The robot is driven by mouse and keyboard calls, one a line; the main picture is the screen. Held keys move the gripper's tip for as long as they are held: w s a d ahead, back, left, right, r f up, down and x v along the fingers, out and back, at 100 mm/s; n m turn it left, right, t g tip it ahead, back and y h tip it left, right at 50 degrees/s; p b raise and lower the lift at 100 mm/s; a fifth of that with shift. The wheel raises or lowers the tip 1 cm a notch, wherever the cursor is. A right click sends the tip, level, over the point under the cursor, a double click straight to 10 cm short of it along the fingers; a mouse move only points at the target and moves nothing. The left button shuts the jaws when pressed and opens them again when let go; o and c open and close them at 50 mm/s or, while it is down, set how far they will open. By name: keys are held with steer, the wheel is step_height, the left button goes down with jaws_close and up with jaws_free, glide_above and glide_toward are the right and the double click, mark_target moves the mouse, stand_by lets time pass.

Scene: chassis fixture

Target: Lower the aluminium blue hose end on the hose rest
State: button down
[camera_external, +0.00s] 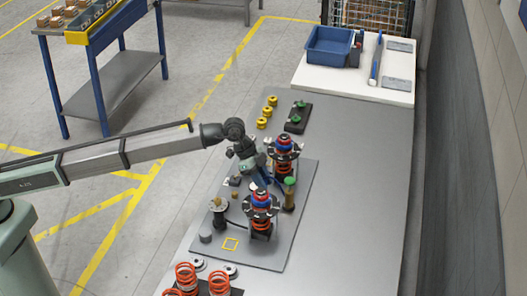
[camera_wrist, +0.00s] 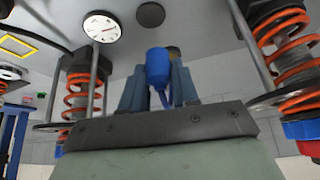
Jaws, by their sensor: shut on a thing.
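My gripper (camera_wrist: 158,75) is shut on the blue hose end (camera_wrist: 157,62), which shows between its two grey-blue fingers in the wrist view. A dark round piece (camera_wrist: 175,52) shows just behind it; I cannot tell if they touch. In the external view my gripper (camera_external: 264,184) points down between the two spring struts, low over the grey plate (camera_external: 280,253). The hose end is too small to make out there. I cannot single out the hose rest with certainty; a small dark block (camera_external: 235,181) lies left of my gripper.
Orange-spring struts, near (camera_external: 261,212) and far (camera_external: 284,155), stand close to my gripper. A green-topped cylinder (camera_external: 289,192) stands to its right. The table's right side is clear.

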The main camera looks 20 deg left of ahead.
steer(key=shift+s+m+g, duration=0.15)
steer(key=shift+m+g, duration=0.35)
steer(key=shift+m, duration=0.4)
steer(key=shift+f, duration=0.1)
steer(key=shift+f, duration=1.7)
steer(key=shift+f, duration=0.2)
steer(key=shift+f, duration=0.65)
steer(key=shift+f, duration=0.2)
steer(key=c, duration=0.8)
jaws_free()
steer(key=shift+r, duration=0.1)
